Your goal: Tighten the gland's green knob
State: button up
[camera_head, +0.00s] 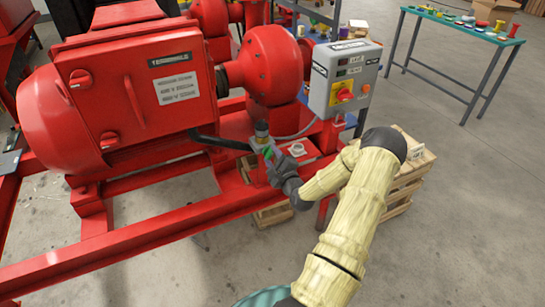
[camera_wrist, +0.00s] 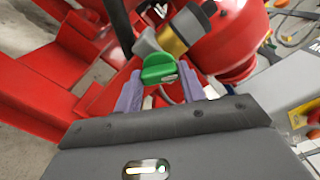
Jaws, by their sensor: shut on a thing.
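The gland's green knob (camera_wrist: 160,69) shows in the middle of the wrist view, at the near end of a grey and brass fitting (camera_wrist: 172,35). My gripper (camera_wrist: 161,88) has its two purple fingers on either side of the knob and is shut on it. In the head view my gripper (camera_head: 272,160) is at the small gland fitting (camera_head: 262,132) on the red skid, below the pump. The knob is a small green spot (camera_head: 267,153) there, partly hidden by my gripper.
A black lever (camera_head: 220,142) reaches left from the fitting. The red motor (camera_head: 130,85) stands left, and a grey control box (camera_head: 343,78) with a red and yellow switch stands above right. Wooden pallets (camera_head: 410,165) lie behind my arm. A green-topped table (camera_head: 465,25) stands far right, with open floor before it.

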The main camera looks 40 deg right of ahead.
jog(key=o, duration=1)
jog(key=shift+s, duration=0.1)
jog(key=v, duration=1.7)
jog(key=shift+s+a, duration=0.1)
jog(key=shift+a, duration=0.05)
